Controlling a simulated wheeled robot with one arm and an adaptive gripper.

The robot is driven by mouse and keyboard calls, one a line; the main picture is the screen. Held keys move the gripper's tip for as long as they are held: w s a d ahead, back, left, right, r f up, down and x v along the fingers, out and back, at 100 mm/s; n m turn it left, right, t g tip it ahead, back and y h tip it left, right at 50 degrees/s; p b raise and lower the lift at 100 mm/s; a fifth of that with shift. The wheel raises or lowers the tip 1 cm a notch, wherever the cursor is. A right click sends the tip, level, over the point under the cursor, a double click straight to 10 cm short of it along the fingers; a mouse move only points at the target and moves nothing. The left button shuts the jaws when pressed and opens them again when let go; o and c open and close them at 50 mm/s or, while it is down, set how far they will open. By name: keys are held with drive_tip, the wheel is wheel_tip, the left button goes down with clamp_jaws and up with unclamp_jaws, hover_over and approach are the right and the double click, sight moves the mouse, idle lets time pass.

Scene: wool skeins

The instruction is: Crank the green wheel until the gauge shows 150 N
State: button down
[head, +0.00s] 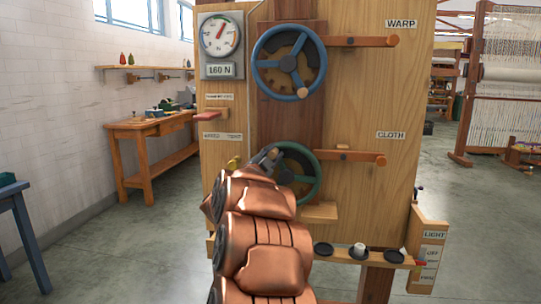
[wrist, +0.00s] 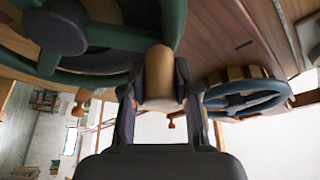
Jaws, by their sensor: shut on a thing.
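The green wheel (head: 318,178) is low on the wooden panel, beside the CLOTH label, its left part hidden behind my copper arm. Its green rim (wrist: 176,22) shows large in the wrist view. My gripper (head: 266,157) is at the wheel's upper left. In the wrist view my gripper (wrist: 159,92) is shut on the wheel's wooden crank knob (wrist: 158,68), one finger on each side. The round gauge (head: 221,36) at the panel's upper left has a red needle pointing up and right. The plate below it (head: 221,70) reads 160 N.
A blue wheel (head: 261,62) sits above, beside the WARP label; it also shows in the wrist view (wrist: 240,98). Wooden levers (head: 350,158) stick out right of both wheels. A ledge (head: 345,255) with small dark cups runs below. A workbench (head: 140,130) stands left.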

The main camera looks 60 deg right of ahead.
drive_tip(key=shift+s+d+r, duration=0.1)
drive_tip(key=shift+s, duration=0.15)
drive_tip(key=c, duration=0.9)
unclamp_jaws()
drive_tip(key=shift+o, duration=0.2)
drive_tip(key=shift+w, duration=0.1)
drive_tip(key=shift+w+a, duration=0.1)
drive_tip(key=shift+a, duration=0.5)
drive_tip(key=v, duration=1.1)
drive_tip(key=shift+c, duration=0.3)
